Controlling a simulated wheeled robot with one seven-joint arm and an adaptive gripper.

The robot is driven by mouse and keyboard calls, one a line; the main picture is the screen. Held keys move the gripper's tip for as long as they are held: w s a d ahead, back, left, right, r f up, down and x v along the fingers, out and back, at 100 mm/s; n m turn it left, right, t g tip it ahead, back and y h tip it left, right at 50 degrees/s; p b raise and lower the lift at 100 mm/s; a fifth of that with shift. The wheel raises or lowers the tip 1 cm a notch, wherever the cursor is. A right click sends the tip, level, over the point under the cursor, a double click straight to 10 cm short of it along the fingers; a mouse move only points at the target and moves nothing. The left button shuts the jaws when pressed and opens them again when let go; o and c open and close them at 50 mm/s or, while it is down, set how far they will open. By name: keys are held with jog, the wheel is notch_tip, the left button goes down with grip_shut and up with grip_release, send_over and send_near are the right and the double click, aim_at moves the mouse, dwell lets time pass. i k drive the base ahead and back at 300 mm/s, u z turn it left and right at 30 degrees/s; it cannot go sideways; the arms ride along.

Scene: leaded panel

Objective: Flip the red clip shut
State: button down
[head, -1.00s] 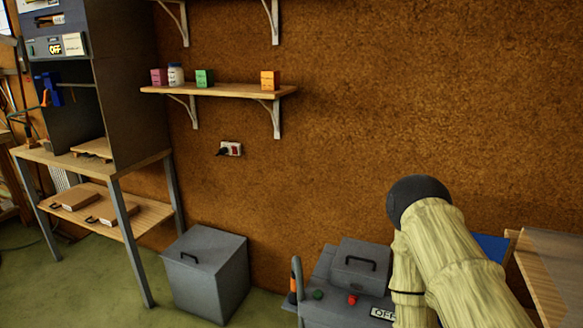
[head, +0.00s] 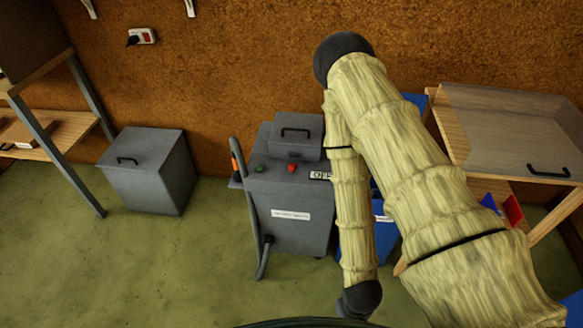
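I cannot make out a red clip in the head view. A small red piece (head: 514,210) shows beside a blue piece (head: 489,203) under the table at the right, but I cannot tell what it is. My arm rises through the right half of the view, bends at a dark joint near the wall and comes down to another dark joint near the bottom edge. My gripper is not visible.
A grey machine (head: 290,235) with green and red buttons, a lidded box and an OFF sign stands in the middle, partly behind my arm. A grey lidded bin (head: 160,190) stands left. A wooden table (head: 452,135) with a clear handled cover (head: 510,140) stands right. Green floor is clear at lower left.

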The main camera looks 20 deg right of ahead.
aim_at(292, 166)
jog(key=k, duration=0.5)
jog(key=u, duration=1.15)
jog(key=i, duration=0.7)
jog(key=z, duration=0.8)
